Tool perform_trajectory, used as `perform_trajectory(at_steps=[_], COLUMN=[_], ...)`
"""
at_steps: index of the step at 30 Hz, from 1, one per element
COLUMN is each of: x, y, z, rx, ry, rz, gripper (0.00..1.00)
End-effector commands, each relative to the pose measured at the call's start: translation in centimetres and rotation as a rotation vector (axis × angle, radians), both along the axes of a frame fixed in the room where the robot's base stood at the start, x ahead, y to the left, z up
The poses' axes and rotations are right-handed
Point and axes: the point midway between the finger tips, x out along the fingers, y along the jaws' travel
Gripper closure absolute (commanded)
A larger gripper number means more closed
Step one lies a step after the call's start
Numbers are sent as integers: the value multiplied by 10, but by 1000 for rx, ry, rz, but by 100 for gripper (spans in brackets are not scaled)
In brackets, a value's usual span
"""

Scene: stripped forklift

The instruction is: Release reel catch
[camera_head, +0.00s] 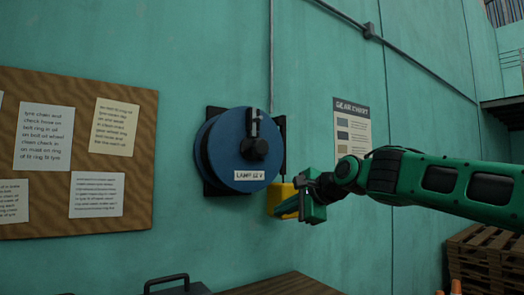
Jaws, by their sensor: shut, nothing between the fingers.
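A blue round reel (237,150) is mounted on the teal wall on a dark backing plate, with a black hub and crank-like piece (254,137) on its face. A white label (248,175) sits low on the reel. A yellow block (277,197) is at the reel's lower right; I cannot tell whether it is the catch. My gripper (290,209) reaches in from the right and is shut, in front of the yellow block, partly covering it. Whether they touch is not clear.
A cork board (145,160) with pinned papers hangs on the left. A gear chart (352,130) is on the wall behind my arm. A wooden surface (284,286) and a dark handled case (172,284) lie below. Wooden pallets (485,255) stand at the right.

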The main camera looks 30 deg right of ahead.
Motion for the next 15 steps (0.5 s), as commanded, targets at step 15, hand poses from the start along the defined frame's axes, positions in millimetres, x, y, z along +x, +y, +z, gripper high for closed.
perform_trajectory(at_steps=[15], x=[60], y=[-43], z=[227], rx=[1011], ry=[-479], rz=[-71], gripper=[100])
